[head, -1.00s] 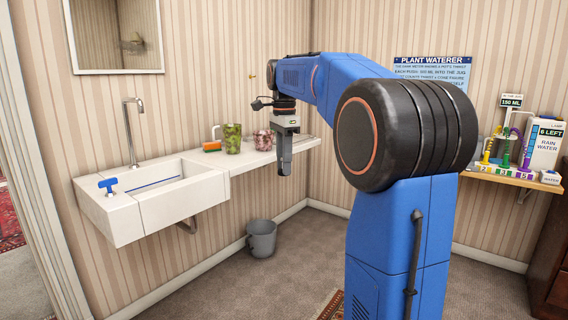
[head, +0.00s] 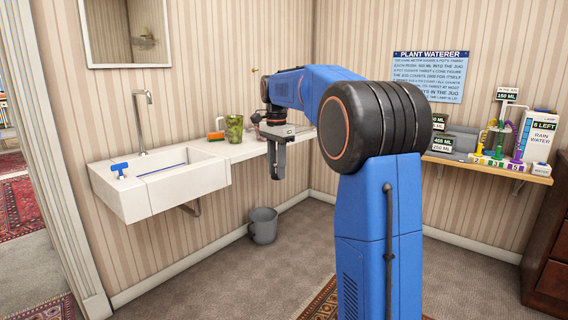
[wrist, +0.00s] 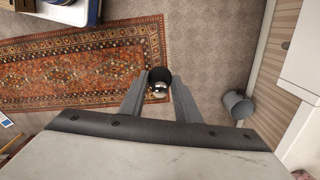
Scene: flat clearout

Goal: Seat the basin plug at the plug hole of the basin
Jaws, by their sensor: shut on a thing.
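My gripper (wrist: 160,84) points down in the wrist view, its fingers shut on a small dark round thing with a shiny metal part, which looks like the basin plug (wrist: 160,90). The white basin (head: 130,205) is fixed to the wall at left, under a tall metal tap (head: 140,125). Its plug hole is hidden by the front wall.
A blue T-shaped handle (head: 119,168) stands on the basin's left edge. A green patterned cup (head: 234,128) and an orange item (head: 215,136) stand on the counter. A grey bucket (head: 263,226) is on the floor below. A patterned rug (wrist: 80,62) lies nearby.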

